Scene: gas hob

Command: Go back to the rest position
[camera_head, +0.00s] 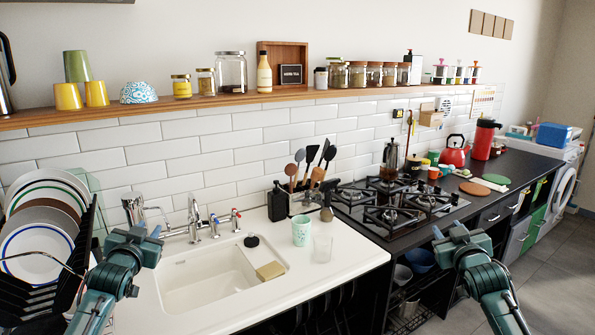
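My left gripper (147,229) is raised at the left, in front of the sink's left end. My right gripper (449,230) is raised at the right, in front of the dark counter's front edge. Its fingertips also stand apart and it is empty. Both arms come up from the bottom of the view, spread wide apart. The black gas hob (391,222) lies between them, farther back on the dark counter. Neither gripper appears to touch anything.
A dish rack with plates (38,255) stands close to my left arm. Open floor (560,275) lies right.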

